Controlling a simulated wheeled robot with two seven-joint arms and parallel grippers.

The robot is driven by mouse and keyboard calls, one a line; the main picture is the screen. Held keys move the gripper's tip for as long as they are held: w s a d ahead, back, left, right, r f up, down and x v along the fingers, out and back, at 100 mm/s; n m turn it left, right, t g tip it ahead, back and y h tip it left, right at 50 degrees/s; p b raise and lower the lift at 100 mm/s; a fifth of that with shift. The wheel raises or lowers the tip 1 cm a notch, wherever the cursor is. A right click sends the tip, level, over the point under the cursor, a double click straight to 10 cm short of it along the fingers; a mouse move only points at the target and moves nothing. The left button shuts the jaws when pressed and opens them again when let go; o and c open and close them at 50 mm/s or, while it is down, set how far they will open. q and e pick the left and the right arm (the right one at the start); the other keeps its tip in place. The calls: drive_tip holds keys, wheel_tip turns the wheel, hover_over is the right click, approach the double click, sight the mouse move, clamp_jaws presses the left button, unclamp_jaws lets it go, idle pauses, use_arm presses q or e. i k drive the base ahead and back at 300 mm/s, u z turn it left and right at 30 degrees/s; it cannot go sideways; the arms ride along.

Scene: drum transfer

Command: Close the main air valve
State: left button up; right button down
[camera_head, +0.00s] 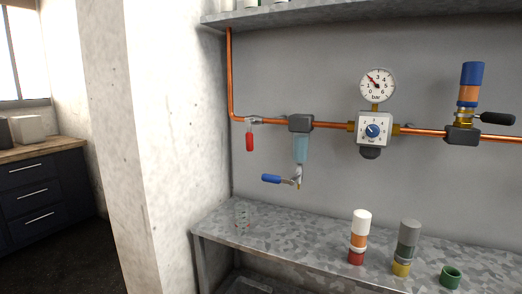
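A copper pipe (330,125) runs along the grey back wall. Near its left end, a small valve (254,120) sits in the pipe, with a red handle (250,141) hanging straight down, across the pipe. A blue lever (271,179) sits level on a small valve under the light-blue filter bowl (300,149). At the right, a black lever (497,119) sticks out sideways from a brass fitting (463,121). No label shows which is the main air valve. The gauge (377,85) needle points up and left, near 2. Neither of my grippers is in view.
Below is a galvanised bench (300,230), with a white-orange-red cylinder (359,237), a grey-and-yellow one (406,247) and a green cup (450,276) on it. A regulator (374,128) and a blue-orange cylinder (469,85) stand along the pipe. A pale pillar (165,150) stands left.

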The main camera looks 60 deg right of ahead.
sight(250, 144)
drive_tip(key=z, duration=0.7)
drive_tip(key=i, duration=0.85)
drive_tip(key=z, duration=0.3)
